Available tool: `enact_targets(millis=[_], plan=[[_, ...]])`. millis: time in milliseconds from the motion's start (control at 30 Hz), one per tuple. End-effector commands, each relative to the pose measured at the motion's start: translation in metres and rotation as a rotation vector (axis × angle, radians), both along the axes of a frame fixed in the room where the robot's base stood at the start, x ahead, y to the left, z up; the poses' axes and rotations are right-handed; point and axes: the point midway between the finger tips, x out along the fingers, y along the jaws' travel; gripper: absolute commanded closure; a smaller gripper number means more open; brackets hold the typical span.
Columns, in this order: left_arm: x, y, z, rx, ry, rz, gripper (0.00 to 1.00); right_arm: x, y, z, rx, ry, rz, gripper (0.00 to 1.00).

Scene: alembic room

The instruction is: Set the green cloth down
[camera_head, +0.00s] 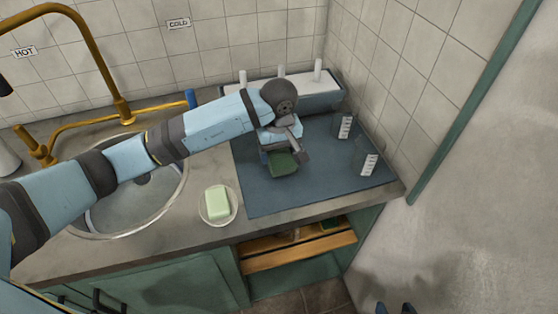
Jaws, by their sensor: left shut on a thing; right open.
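The green cloth (283,163) is a small dark green folded piece over the blue-grey mat (300,190) on the counter. My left gripper (279,150) points down and is shut on the cloth; its wrist hides the far part of it. I cannot tell whether the cloth touches the mat or hangs just above it. Two dark tips at the bottom edge appear to be my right gripper (395,308), open, empty and away from the counter.
Two clear marked beakers (344,126) (368,164) stand on the mat's right side. A grey rack (313,93) with white pegs is behind. A soap dish with green soap (217,203) is left of the mat, near the sink (125,212). A drawer (300,252) stands open below.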

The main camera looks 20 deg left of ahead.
Motion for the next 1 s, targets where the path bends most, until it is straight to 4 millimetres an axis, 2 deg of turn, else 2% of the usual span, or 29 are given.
enact_targets(millis=[300,633,667,767,1000], plan=[[-0.001,0.000,-0.040,0.001,0.003,0.002,0.47,0.000,0.003,0.001,0.004,0.000,0.001,0.43],[0.000,0.001,-0.045,0.001,0.000,0.001,0.47,-0.001,0.004,-0.003,0.007,0.001,0.000,0.43],[0.000,0.001,-0.044,0.001,0.001,0.000,0.26,-0.001,0.004,-0.003,0.008,0.002,0.000,0.43],[0.000,0.000,-0.043,0.001,0.001,0.001,0.03,-0.001,0.004,-0.002,0.009,0.003,0.000,0.43],[0.000,0.000,-0.043,0.001,0.001,0.000,0.03,-0.001,0.003,-0.001,0.008,0.003,-0.002,0.43]])
